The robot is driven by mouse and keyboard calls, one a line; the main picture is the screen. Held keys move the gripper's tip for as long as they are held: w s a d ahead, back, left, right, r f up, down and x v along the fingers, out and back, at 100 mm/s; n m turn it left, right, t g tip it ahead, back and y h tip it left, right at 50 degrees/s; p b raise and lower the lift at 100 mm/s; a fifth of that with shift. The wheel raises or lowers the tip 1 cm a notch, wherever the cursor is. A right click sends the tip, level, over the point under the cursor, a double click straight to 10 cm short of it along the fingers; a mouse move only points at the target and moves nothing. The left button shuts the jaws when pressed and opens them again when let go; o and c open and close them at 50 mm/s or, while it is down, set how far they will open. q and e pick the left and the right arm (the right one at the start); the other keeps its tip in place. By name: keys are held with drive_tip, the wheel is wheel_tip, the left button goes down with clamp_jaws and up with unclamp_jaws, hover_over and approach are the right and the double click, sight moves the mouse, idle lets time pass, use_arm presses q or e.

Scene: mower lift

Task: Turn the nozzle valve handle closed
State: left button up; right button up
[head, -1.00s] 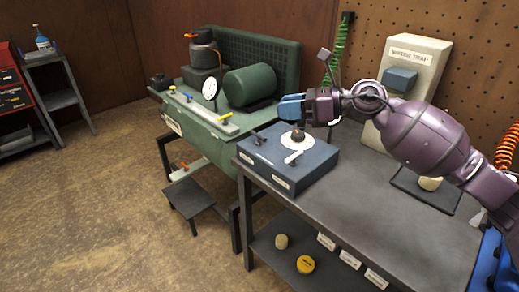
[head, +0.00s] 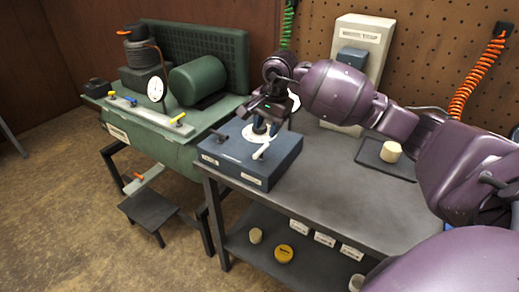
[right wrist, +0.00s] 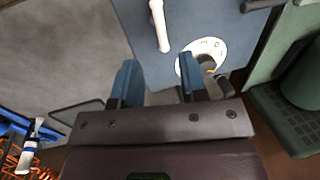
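A blue box (head: 235,160) stands on the grey bench, with a round white dial (head: 257,138), a white lever (head: 263,151) and a black lever (head: 220,135) on top. Which one is the nozzle valve handle I cannot read. My right gripper (head: 266,114) points down just above the dial and partly hides it. In the right wrist view its two blue fingers (right wrist: 158,80) are apart with nothing between them. There the white lever (right wrist: 159,26) lies beyond the fingers, and the dial with its dark knob (right wrist: 207,65) is by the right finger. My left gripper is out of view.
A white panel (head: 360,50) and a cream cylinder (head: 391,151) are at the back right. The bench's front right is clear.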

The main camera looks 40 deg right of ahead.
sight(261, 150)
drive_tip(key=f, duration=0.3)
drive_tip(key=w+f, duration=0.1)
drive_tip(key=f, duration=0.5)
drive_tip(key=shift+w+a+b, duration=0.3)
drive_tip(key=shift+c, duration=0.3)
drive_tip(key=shift+r, duration=0.1)
clamp_jaws()
